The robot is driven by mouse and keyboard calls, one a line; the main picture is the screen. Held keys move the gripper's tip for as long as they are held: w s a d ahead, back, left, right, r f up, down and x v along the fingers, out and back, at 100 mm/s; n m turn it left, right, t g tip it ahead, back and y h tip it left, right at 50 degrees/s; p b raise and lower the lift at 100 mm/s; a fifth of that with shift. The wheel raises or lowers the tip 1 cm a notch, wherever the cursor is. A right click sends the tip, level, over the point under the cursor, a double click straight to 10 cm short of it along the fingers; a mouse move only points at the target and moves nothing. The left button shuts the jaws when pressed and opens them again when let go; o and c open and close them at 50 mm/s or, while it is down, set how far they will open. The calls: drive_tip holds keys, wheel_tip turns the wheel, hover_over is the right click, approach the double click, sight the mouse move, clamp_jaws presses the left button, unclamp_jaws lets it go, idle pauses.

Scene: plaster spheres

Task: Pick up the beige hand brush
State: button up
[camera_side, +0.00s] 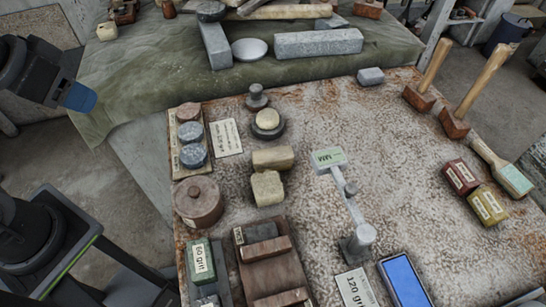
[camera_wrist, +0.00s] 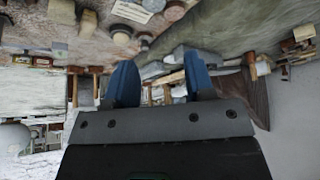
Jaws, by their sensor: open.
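A hand brush (camera_side: 490,160) with a beige handle lies at the right edge of the rusty, speckled work table. Its head has a pale green face and points toward the lower right. My gripper (camera_side: 80,97) is at the far left in the side view, off the table and far from the brush; only a blue fingertip shows there. In the wrist view my gripper (camera_wrist: 160,80) has its two blue fingers wide apart with nothing held between them. I cannot make out the brush in the wrist view.
Red and yellow blocks (camera_side: 487,204) lie left of the brush, and wooden mallets (camera_side: 454,123) stand behind it. A post with a green display (camera_side: 328,157) rises mid-table. A blue-screened device (camera_side: 403,280) lies in front. The speckled surface between the post and blocks is mostly clear.

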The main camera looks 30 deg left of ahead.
drive_tip(key=w+d+r+m+g, duration=0.25)
drive_tip(key=w+d+r, duration=0.2)
drive_tip(key=w, duration=0.45)
drive_tip(key=m+g+y, duration=0.3)
drive_tip(key=m+g, duration=0.3)
drive_tip(key=m, duration=0.1)
hover_over(275, 153)
drive_tip(key=w+d, duration=0.4)
wheel_tip(275, 153, down, 15)
drive_tip(key=x, duration=0.9)
drive_tip(key=s+x, duration=0.1)
drive_tip(key=x, duration=0.3)
drive_tip(key=shift+a, duration=0.45)
drive_tip(key=c, duration=0.6)
